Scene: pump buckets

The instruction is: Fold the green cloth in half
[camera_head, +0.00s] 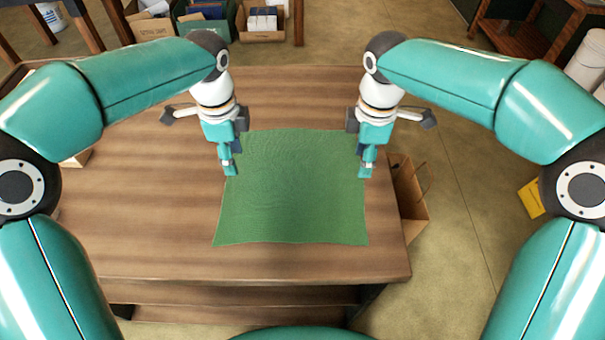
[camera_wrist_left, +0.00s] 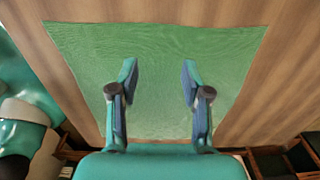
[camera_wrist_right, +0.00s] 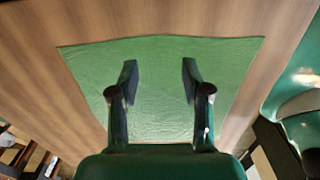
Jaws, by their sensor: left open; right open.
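The green cloth (camera_head: 292,200) lies flat and spread out on the wooden table, close to its right edge. Its edges are slightly wavy and I see no fold. My left gripper (camera_head: 229,172) points down over the cloth's left edge. My right gripper (camera_head: 366,172) points down over its right edge. In the left wrist view the two fingers (camera_wrist_left: 158,72) are apart, with cloth (camera_wrist_left: 155,110) showing between them. In the right wrist view the fingers (camera_wrist_right: 157,72) are also apart, with cloth (camera_wrist_right: 158,115) between them. Both grippers are empty; their exact height above the cloth is unclear.
The wooden table (camera_head: 150,220) has bare room left of the cloth and a narrow bare strip in front. A brown paper bag (camera_head: 408,200) stands beside the table's right edge. Boxes (camera_head: 262,22) stand on the floor beyond the table. A yellow object (camera_head: 532,198) lies at the right.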

